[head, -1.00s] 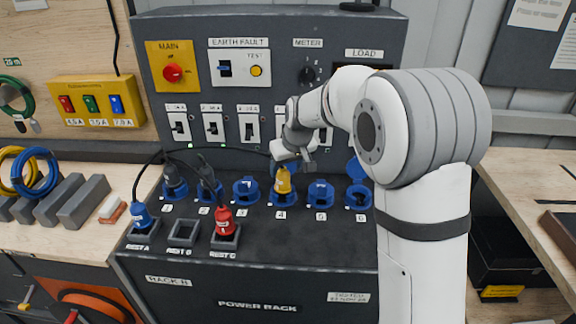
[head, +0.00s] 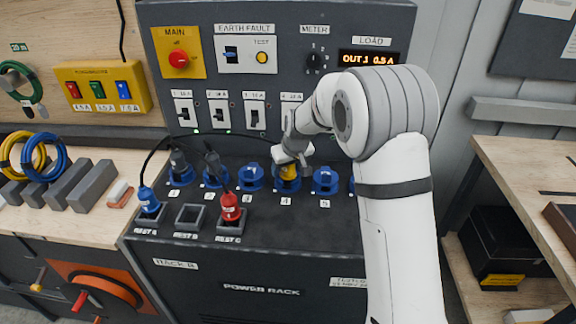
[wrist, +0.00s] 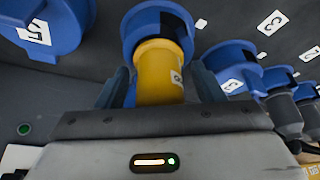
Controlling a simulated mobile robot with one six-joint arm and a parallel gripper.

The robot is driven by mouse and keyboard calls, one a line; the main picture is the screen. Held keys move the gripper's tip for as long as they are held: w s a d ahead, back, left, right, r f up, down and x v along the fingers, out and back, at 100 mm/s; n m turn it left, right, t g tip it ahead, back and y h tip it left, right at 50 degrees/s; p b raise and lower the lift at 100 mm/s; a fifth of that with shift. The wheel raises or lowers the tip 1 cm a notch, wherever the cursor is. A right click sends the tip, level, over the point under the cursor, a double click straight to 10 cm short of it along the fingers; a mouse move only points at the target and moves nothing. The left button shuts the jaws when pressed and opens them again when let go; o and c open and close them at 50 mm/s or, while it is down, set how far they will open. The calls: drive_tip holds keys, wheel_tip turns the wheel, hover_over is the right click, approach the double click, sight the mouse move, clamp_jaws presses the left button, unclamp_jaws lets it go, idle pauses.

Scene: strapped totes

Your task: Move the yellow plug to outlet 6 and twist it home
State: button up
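The yellow plug (head: 289,172) stands in blue outlet 4 (head: 287,185); in the wrist view the plug (wrist: 160,75) sits between my fingers. My gripper (head: 292,158) is down at the plug from above. In the wrist view my gripper (wrist: 160,90) has one finger on each side of the plug, with a narrow gap visible on the right, so it looks open around it. Outlet 6 (head: 352,184) is mostly hidden behind my arm in the head view; only a sliver of blue shows.
Grey plugs with cables stand in outlets 1 (head: 180,172) and 2 (head: 214,174). Outlets 3 (head: 251,177) and 5 (head: 325,180) are empty. A blue plug (head: 148,201) is in rest A, a red plug (head: 230,207) in rest C; rest B (head: 189,217) is empty.

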drive_tip(key=c, duration=1.1)
drive_tip(key=shift+n+g+y+b, duration=0.35)
drive_tip(key=shift+n+b, duration=0.9)
drive_tip(key=shift+b, duration=0.3)
drive_tip(key=shift+n+g+y+b, duration=0.25)
drive_tip(key=shift+n+y+b, duration=0.1)
drive_tip(key=shift+n+b, duration=1.05)
drive_tip(key=shift+n+g+b, duration=0.4)
drive_tip(key=shift+n+b, duration=0.45)
drive_tip(key=shift+b, duration=0.05)
drive_tip(key=shift+s+a+n+g+y+b, duration=0.1)
drive_tip(key=shift+n+g+y+b, duration=0.25)
drive_tip(key=shift+n, duration=0.65)
drive_tip(key=shift+r, duration=0.15)
drive_tip(key=shift+r+p, duration=2)
drive_tip(key=shift+r, duration=1.35)
